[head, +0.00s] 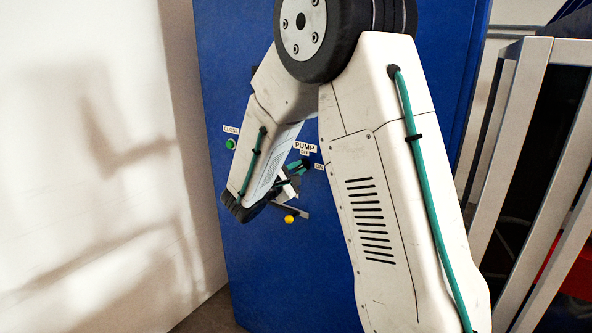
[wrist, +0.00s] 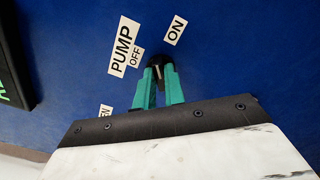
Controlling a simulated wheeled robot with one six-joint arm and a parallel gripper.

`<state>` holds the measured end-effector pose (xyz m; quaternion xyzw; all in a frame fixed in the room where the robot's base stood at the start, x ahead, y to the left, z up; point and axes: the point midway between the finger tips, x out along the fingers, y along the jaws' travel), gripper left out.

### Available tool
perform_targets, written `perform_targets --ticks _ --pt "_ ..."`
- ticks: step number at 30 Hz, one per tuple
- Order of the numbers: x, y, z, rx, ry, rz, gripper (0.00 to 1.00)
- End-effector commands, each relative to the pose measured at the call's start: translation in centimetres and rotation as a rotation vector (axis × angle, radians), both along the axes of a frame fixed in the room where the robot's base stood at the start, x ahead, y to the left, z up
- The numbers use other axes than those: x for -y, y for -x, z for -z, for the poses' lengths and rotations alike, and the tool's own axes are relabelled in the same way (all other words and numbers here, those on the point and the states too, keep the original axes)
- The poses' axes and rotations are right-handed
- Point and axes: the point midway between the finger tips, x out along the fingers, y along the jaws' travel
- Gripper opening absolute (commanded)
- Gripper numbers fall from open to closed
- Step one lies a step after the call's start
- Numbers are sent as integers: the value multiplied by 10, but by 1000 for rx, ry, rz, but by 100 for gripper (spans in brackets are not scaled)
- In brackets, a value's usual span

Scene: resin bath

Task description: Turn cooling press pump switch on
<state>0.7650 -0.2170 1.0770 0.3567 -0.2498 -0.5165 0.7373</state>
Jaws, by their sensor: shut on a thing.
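The pump switch is a small dark knob (wrist: 158,61) on the blue panel, below the PUMP label (wrist: 124,46) and between the OFF label (wrist: 135,57) and the ON label (wrist: 175,30). My gripper (wrist: 159,72) has its two green fingers closed on the knob in the wrist view. The fingers cover part of it, and I cannot tell which label the knob points to. In the head view my gripper (head: 303,164) is at the panel just below the PUMP label (head: 305,147), and the knob is mostly hidden.
A green button (head: 230,144) under a CLOSE label sits left on the blue panel (head: 280,270). A yellow knob (head: 289,219) is below my gripper, near a grey bar. A white wall (head: 80,150) stands at left and a metal frame (head: 510,150) at right.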

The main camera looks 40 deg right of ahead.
Motion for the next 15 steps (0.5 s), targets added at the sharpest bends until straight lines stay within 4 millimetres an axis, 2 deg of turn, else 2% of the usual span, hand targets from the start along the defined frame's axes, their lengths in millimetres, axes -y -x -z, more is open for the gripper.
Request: perform_targets --ticks 15 --pt "0 1 3 429 -157 1 0"
